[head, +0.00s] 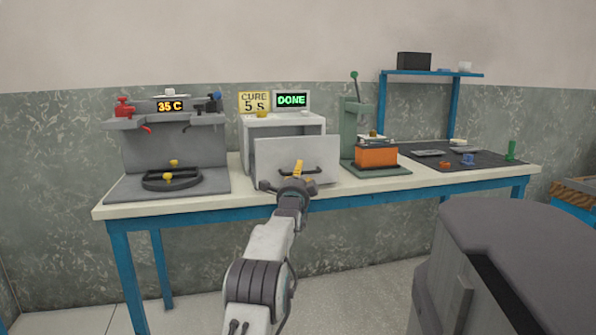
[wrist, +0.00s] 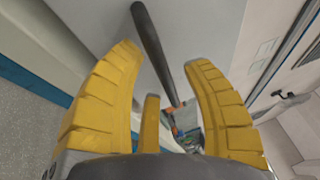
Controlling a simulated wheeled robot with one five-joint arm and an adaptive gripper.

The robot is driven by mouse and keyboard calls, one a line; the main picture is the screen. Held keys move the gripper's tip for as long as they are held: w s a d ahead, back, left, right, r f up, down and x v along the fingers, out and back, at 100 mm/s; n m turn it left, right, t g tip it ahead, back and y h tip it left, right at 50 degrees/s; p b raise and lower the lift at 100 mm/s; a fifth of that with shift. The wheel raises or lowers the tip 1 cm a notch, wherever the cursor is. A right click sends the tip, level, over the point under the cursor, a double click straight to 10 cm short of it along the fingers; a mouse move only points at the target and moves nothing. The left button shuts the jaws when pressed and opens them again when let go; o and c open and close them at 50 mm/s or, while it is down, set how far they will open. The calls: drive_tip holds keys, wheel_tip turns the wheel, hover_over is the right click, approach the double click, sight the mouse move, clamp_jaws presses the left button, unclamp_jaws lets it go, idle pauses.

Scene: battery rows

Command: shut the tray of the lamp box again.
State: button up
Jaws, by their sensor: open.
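The lamp box (head: 262,124) is a pale box on the bench, with a green "DONE" display (head: 291,100) and a yellow "CURE 5 s" sign (head: 254,102) on top. Its tray front (head: 325,157) is a pale upright panel standing forward of the box, so the tray is out. A dark bar handle (head: 310,169) crosses the panel; in the wrist view the handle (wrist: 152,45) runs between my yellow fingers. My gripper (head: 298,170) is open at the panel. Whether a finger touches the handle or panel I cannot tell. The tray's inside is hidden behind the panel.
A grey station (head: 150,145) reading "35 C" stands left on the bench. A green press (head: 352,130) with an orange block (head: 376,155) stands close to the right. A dark mat (head: 480,163) with small parts lies farther right. Floor lies before the bench.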

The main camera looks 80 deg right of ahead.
drive_tip(key=shift+d, duration=0.2)
drive_tip(key=shift+o, duration=0.2)
drive_tip(key=shift+a, duration=0.1)
clamp_jaws()
